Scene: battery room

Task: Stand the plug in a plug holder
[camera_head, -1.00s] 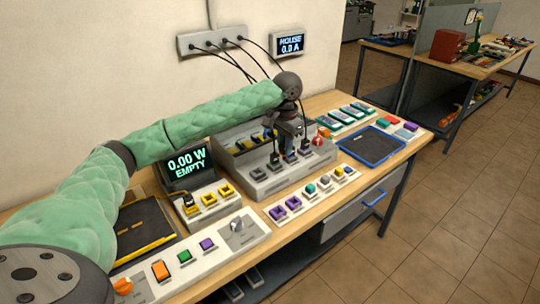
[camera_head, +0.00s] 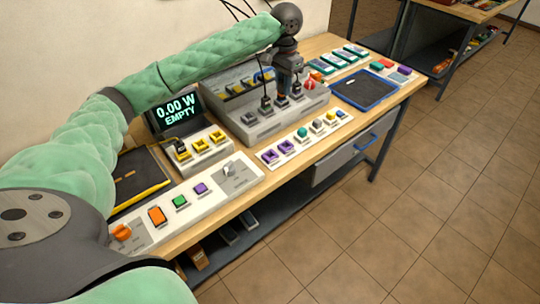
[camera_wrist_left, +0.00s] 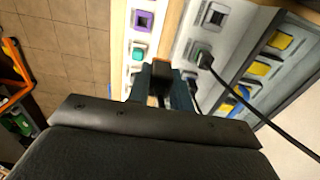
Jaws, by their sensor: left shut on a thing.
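My left gripper (camera_head: 287,92) points down over the front row of the grey socket unit (camera_head: 262,126). In the left wrist view, its fingers (camera_wrist_left: 160,90) are shut on a small dark plug (camera_wrist_left: 160,75). The plug's lower end is hidden, so I cannot tell whether it touches the unit. A dark plug with a cable (camera_wrist_left: 205,60) stands in the unit beside the gripper, and an empty grey socket (camera_wrist_left: 214,17) shows further along. Yellow square frames (camera_head: 200,145) sit on a white block before the display. Two purple square frames (camera_head: 270,156) sit on the front white strip.
The display (camera_head: 176,112) reads 0.00 W EMPTY. A white switch panel (camera_head: 215,188) lies along the table's front left. A blue-rimmed tray (camera_head: 364,105) and several green-topped modules (camera_head: 345,58) are on the right. Cables rise behind the gripper. The floor (camera_head: 430,210) is clear.

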